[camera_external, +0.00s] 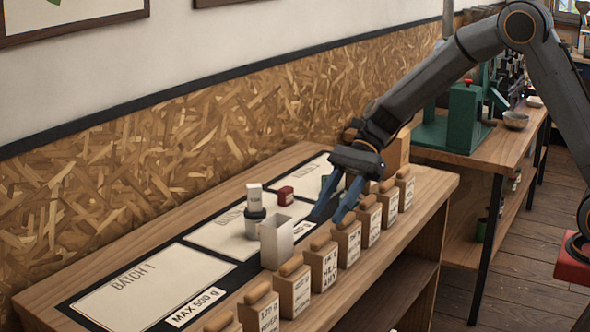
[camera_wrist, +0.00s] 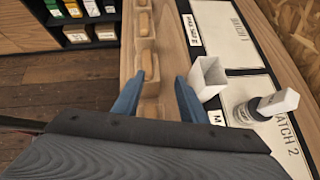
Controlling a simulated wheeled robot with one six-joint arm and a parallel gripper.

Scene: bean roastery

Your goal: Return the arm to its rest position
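My gripper (camera_external: 340,200) reaches down over the wooden bench (camera_external: 440,185) from the right. Its two blue fingers are apart, with nothing visible between them. In the wrist view my gripper (camera_wrist: 157,95) shows the same spread fingers, with the bench top and a wooden-handled block beyond them. The fingertips are close to the row of labelled wooden blocks (camera_external: 347,240) along the front edge. Whether a finger touches a block, I cannot tell.
A white open-topped box (camera_external: 277,243) stands left of my gripper, beside a dark jar with a white top (camera_external: 255,210). A small red item (camera_external: 286,195) lies behind. Batch 1 card (camera_external: 150,290) is clear. A green machine (camera_external: 462,115) stands on the far bench.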

